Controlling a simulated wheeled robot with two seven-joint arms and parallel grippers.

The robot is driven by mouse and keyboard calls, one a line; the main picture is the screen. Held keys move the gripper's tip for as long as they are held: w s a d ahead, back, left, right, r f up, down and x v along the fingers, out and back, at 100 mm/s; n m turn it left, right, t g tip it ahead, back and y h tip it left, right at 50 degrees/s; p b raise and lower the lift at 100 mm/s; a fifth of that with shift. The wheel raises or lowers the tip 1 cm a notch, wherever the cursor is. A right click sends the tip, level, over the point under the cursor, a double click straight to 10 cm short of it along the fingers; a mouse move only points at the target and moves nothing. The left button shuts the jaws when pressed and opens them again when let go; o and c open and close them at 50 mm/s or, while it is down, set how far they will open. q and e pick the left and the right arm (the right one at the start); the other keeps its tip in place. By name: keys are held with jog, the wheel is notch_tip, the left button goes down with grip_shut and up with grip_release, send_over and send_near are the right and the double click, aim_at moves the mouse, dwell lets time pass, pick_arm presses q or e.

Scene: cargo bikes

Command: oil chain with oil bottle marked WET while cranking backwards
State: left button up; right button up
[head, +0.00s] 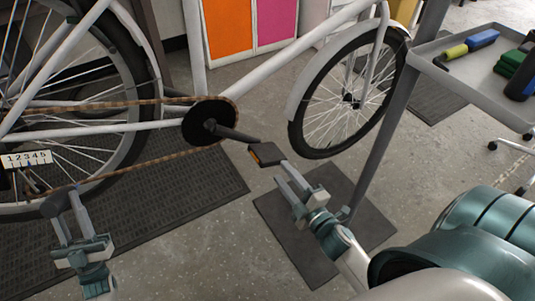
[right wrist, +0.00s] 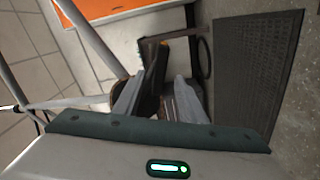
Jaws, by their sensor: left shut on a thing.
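The rusty brown chain (head: 130,163) runs from the rear wheel to the dark chainring (head: 209,123) in the head view. The crank arm (head: 233,133) points right and slightly down to the pedal (head: 267,154). My right gripper (head: 280,176) is at the pedal. In the right wrist view its two fingers (right wrist: 158,100) stand apart with the dark pedal (right wrist: 152,88) between them; contact is unclear. My left gripper (head: 66,212) is shut on a small dark thing (head: 57,204), apparently the oil bottle, close below the lower chain run. Its marking cannot be read.
A white card numbered 1 to 5 (head: 26,159) is by the rear wheel. A grey tray (head: 440,70) at upper right holds a yellow-and-blue item (head: 470,44) and green items (head: 512,60). A grey post (head: 385,130) stands right of the pedal. Dark mats (head: 200,185) cover the floor.

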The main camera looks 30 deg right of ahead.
aim_at(270, 156)
jog(key=shift+w, duration=4.45)
grip_shut()
